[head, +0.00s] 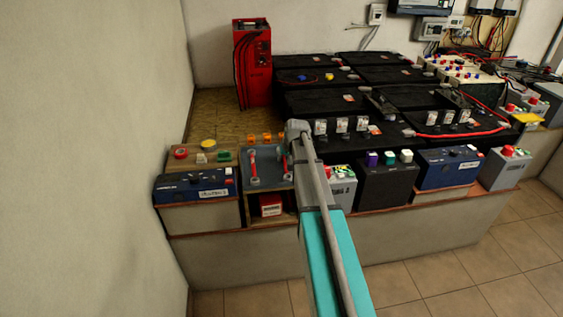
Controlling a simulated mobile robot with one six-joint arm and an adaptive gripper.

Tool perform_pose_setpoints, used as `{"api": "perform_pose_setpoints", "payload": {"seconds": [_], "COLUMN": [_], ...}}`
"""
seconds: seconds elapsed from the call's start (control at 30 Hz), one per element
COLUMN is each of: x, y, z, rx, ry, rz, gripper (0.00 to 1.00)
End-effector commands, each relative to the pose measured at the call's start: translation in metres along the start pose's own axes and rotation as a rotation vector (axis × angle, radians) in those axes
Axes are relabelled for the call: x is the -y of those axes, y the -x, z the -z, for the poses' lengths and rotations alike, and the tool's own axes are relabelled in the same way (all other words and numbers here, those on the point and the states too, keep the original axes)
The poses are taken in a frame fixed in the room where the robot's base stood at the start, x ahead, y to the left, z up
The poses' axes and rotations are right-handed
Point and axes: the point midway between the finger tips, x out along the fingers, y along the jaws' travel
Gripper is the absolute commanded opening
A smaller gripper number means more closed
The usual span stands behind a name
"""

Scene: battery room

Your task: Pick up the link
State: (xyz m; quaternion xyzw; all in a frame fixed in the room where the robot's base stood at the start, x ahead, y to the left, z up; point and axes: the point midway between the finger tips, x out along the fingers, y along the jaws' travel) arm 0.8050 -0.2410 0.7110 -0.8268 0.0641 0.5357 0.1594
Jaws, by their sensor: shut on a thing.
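My arm reaches up from the bottom of the head view, over the front of the bench. My gripper (294,145) is at its far end, small and mostly hidden by the wrist, above the right side of a grey tray (266,181). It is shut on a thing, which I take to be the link. The link's shape cannot be made out behind the wrist. Red-handled tools (253,166) lie in the tray.
A blue battery (193,184) stands left of the tray, and a dark battery (388,181) right of the arm. Large black batteries (345,100) fill the bench behind. A red charger (252,62) stands at the back left. The wall is close on the left.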

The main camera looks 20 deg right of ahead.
Motion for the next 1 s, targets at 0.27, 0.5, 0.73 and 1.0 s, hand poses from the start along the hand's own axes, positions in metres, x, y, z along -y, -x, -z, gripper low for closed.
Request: {"api": "perform_pose_setpoints", "payload": {"seconds": [0.27, 0.5, 0.73, 1.0], "x": [0.001, 0.003, 0.007, -0.006], "y": [0.002, 0.013, 0.031, 0.070], "z": [0.001, 0.005, 0.013, 0.011], "rx": [0.000, 0.000, 0.000, 0.000], "ry": [0.000, 0.000, 0.000, -0.001], "rz": [0.000, 0.000, 0.000, 0.000], "gripper": [0.00, 0.00, 0.00, 0.00]}}
